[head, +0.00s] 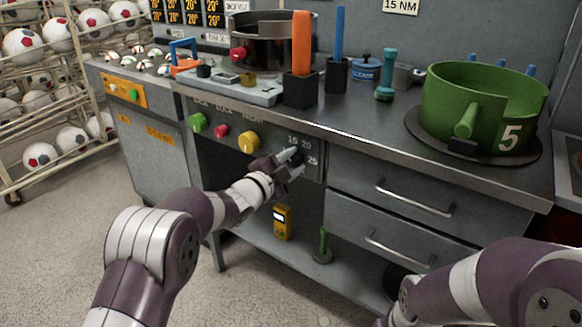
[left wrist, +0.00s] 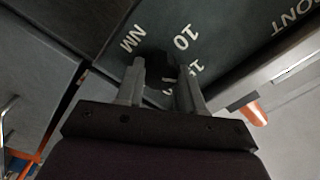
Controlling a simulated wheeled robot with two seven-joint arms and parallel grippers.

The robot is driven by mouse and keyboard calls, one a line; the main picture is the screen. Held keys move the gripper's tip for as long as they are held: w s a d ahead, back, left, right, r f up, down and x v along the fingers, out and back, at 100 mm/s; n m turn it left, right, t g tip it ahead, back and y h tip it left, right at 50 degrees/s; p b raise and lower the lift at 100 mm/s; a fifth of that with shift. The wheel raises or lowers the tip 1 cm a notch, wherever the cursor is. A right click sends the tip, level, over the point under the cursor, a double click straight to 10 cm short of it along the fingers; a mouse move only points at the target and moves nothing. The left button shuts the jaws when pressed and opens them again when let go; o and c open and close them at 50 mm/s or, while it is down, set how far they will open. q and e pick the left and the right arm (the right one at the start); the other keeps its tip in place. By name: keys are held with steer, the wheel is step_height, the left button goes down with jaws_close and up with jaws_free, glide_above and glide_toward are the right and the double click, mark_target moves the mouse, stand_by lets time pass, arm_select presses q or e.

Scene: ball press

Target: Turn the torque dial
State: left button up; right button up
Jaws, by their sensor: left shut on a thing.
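The torque dial is a small black knob (head: 297,157) on the grey front panel of the bench, with pale numbers such as 15, 20 and 25 around it. My left gripper (head: 290,161) is at the dial, its two fingers on either side of it and shut on it. The left wrist view shows the dark dial (left wrist: 158,66) between the fingertips of the gripper (left wrist: 160,73), with "NM" and "10" printed beside it. The fingers hide part of the dial and some of its marks.
Green (head: 197,122), red (head: 221,131) and yellow (head: 249,141) knobs sit left of the dial. Drawers with bar handles (head: 415,199) are to its right. A lower shelf (head: 290,255) carries a yellow meter (head: 282,222). A sign (head: 401,6) reads 15 NM.

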stand_by(0.3)
arm_select(q)
steer(key=o, duration=1)
steer(key=shift+o, duration=0.2)
steer(key=shift+s+a, duration=0.25)
steer(key=shift+s, duration=0.1)
steer(key=p+v, duration=0.2)
steer(key=v, duration=0.9)
steer(key=shift+s+a, duration=0.2)
steer(key=shift+s, duration=0.15)
